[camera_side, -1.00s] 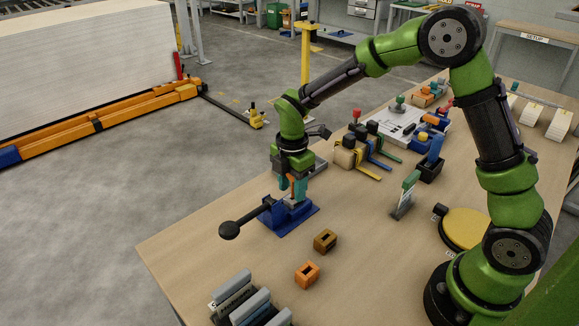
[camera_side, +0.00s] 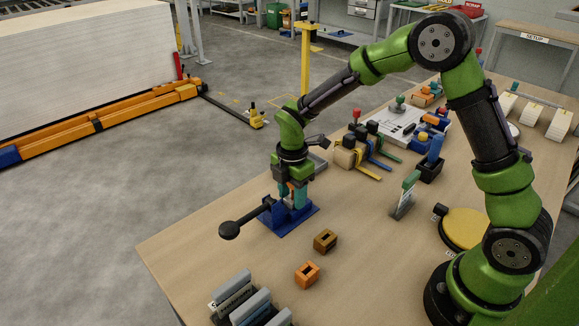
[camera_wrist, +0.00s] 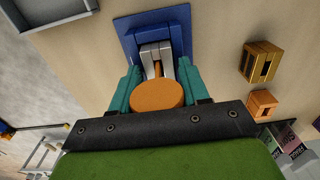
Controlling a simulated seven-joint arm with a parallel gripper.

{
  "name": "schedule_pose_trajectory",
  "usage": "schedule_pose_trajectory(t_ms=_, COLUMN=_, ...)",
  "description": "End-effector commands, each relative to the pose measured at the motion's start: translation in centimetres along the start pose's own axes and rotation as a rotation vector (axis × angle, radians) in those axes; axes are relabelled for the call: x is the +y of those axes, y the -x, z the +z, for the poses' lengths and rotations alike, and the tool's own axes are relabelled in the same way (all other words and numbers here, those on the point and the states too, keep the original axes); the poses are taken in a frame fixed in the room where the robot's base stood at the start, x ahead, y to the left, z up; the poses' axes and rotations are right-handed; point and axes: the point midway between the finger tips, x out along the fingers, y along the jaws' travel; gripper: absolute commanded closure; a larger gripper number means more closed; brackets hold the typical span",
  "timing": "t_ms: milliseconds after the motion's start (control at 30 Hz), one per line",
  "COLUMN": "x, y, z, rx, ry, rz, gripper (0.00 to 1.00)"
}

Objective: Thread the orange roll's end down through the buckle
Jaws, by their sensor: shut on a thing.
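The orange roll (camera_wrist: 157,95) shows as a round orange end in the wrist view. My gripper (camera_wrist: 160,72) is shut on it, with one teal finger on each side. A narrow orange strip reaches from the roll to pale grey metal pieces (camera_wrist: 166,48) on the blue fixture (camera_wrist: 128,30). I take this fixture to hold the buckle; its slot is hidden. In the side view, my gripper (camera_side: 292,195) is upright, low over the blue fixture (camera_side: 274,222). Only a little orange shows between the fingers. I cannot tell whether the strip's end is inside the buckle.
A black-knobbed lever (camera_side: 230,229) sticks out left of the fixture. A brown slotted block (camera_side: 325,241) and an orange slotted block (camera_side: 307,274) stand in front. Grey upright pieces (camera_side: 233,291) fill the near corner. Yellow, blue and green straps (camera_side: 366,155) lie behind right.

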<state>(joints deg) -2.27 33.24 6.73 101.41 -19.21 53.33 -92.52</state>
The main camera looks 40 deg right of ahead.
Motion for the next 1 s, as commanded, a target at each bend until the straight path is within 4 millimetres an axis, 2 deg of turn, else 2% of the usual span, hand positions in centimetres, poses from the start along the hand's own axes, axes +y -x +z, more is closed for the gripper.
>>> schedule_pose_trajectory(t_ms=333, x=0.0, y=-0.1, z=0.0, rx=0.000, ry=0.000, rz=0.000, gripper=0.84)
schedule_pose_trajectory(t_ms=1000, x=0.0, y=2.5, z=0.0, rx=0.000, ry=-0.001, rz=0.001, gripper=0.84)
